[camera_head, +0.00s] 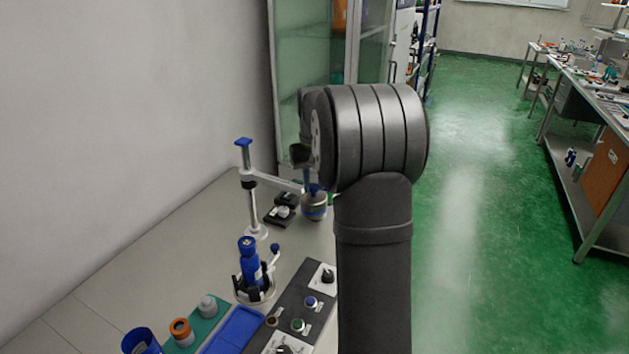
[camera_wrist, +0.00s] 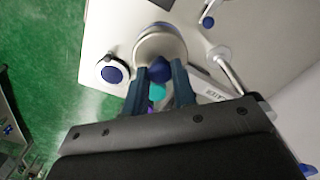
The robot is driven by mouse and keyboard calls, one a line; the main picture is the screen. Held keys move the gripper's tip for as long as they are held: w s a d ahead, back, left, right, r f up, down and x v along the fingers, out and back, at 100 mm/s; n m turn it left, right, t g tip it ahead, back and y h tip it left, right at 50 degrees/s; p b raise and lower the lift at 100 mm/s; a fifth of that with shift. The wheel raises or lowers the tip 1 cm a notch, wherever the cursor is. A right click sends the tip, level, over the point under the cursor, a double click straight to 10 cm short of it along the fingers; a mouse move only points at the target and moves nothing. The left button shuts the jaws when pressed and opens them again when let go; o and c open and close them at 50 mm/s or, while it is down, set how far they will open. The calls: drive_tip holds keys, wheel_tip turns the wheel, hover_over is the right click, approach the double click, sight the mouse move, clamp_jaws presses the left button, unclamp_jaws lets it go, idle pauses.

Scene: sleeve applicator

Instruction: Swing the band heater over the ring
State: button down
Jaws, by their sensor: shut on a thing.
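The band heater (camera_head: 315,207) is a metallic drum with a blue band and a blue knob on top. It hangs at the end of a pale swing arm (camera_head: 278,182) on an upright post (camera_head: 249,205) with a blue cap. In the wrist view the drum (camera_wrist: 160,43) is at the top, and the arm (camera_wrist: 212,90) carries heater lettering. My gripper (camera_wrist: 160,70) is shut on the blue knob, a finger on each side. In the head view my arm hides most of it. I cannot make out the ring there.
A dark control panel (camera_head: 312,283) with several knobs lies right of the fixture. A green tray (camera_head: 207,333) with grey and orange pieces, a blue tray (camera_head: 236,331) and a blue cup (camera_head: 141,341) are at the front. A wall bounds the left.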

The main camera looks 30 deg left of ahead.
drive_tip(key=s+a+m, duration=0.5)
drive_tip(key=s, duration=0.3)
drive_tip(key=s+a+m, duration=0.5)
drive_tip(key=s+m, duration=0.1)
drive_tip(key=s, duration=0.3)
drive_tip(key=shift+s+a, duration=0.15)
drive_tip(key=shift+s, duration=0.15)
drive_tip(key=c, duration=1.2)
unclamp_jaws()
drive_tip(key=shift+a, duration=0.1)
wheel_tip(320, 180, up, 18)
drive_tip(key=shift+f, duration=0.25)
